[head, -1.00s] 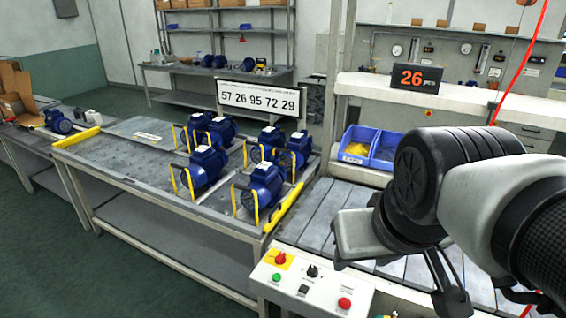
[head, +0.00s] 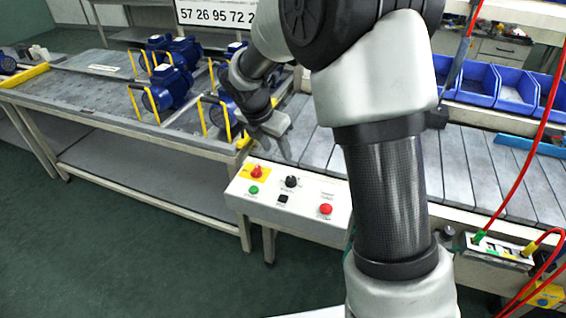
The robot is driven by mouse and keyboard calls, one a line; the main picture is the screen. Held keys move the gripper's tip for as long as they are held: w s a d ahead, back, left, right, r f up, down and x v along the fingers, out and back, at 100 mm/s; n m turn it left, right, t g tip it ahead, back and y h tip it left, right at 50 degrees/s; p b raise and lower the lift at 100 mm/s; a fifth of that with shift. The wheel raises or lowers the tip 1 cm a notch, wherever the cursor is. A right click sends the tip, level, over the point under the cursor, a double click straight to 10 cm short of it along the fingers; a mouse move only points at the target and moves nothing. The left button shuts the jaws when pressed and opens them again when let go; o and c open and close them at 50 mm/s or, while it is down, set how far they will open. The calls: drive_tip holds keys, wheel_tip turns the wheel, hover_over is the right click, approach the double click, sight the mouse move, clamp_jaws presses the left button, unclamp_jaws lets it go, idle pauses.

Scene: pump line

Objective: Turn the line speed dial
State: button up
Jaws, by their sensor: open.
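A white control box (head: 302,214) stands at the front edge of the roller line. On its top is a black knob (head: 291,182), probably the line speed dial; its label is too small to read. A red knob on a yellow plate (head: 257,171), a green button (head: 254,190), a black square button (head: 283,198) and a red button (head: 326,209) sit around it. My gripper (head: 284,150) is above and behind the box, apart from the black knob. It is open, and I see nothing in it. Its fingers are dark and small in the picture.
A steel table (head: 70,95) with several blue pumps (head: 170,88) is at the left. Blue bins (head: 478,82) stand behind the slatted line (head: 470,170). Red hoses (head: 459,60) hang at the right. Floor in front of the table is clear.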

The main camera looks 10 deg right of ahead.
sight(290, 179)
drive_tip(key=b+x, duration=0.2)
drive_tip(key=x, duration=1.5)
drive_tip(key=shift+d+f, duration=0.1)
drive_tip(key=shift+f, duration=0.1)
drive_tip(key=c, duration=1.1)
